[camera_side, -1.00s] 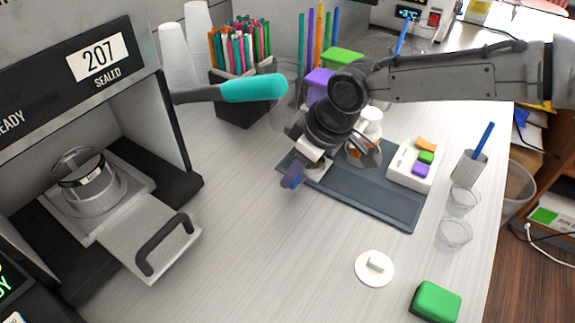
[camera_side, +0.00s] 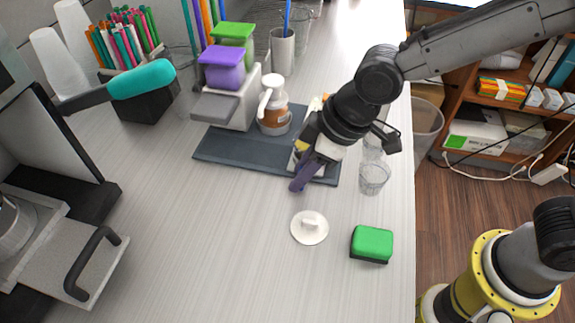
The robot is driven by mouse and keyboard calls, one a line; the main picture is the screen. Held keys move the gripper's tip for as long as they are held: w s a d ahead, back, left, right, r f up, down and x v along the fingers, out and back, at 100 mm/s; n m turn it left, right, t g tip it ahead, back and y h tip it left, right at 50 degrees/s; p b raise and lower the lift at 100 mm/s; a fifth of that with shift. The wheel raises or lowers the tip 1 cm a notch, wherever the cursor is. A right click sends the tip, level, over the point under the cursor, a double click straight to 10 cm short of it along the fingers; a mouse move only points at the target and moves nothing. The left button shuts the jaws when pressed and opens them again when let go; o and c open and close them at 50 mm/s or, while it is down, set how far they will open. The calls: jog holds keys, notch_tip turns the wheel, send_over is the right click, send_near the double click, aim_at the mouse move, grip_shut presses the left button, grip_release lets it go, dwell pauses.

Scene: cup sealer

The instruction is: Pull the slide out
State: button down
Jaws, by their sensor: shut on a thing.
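The slide (camera_side: 52,252) with its black arched handle (camera_side: 90,265) projects from the sealer at the left edge. Part of a metal cup holder (camera_side: 14,222) shows on it, cut off by the frame. My gripper (camera_side: 299,184) is far to the right of the handle, low by the front right part of the dark mat. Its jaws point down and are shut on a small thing. The purplish tip is all that shows clearly, and I cannot tell the held thing from the fingers. My wrist hides most of the white tray.
A teal lever (camera_side: 141,80) reaches over the table. A dispenser with a purple container (camera_side: 223,68) and a pump bottle (camera_side: 273,108) stand on the dark mat (camera_side: 225,148). A white lid (camera_side: 309,227) and green sponge (camera_side: 372,243) lie in front. Bare table separates slide and gripper.

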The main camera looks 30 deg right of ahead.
jog(key=shift+s+d, duration=0.2)
jog(key=c, duration=0.8)
grip_release()
jog(key=shift+c, duration=0.2)
jog(key=shift+r, duration=0.1)
jog(key=v, duration=1.3)
jog(key=shift+r, duration=0.35)
jog(key=shift+s+d, duration=0.1)
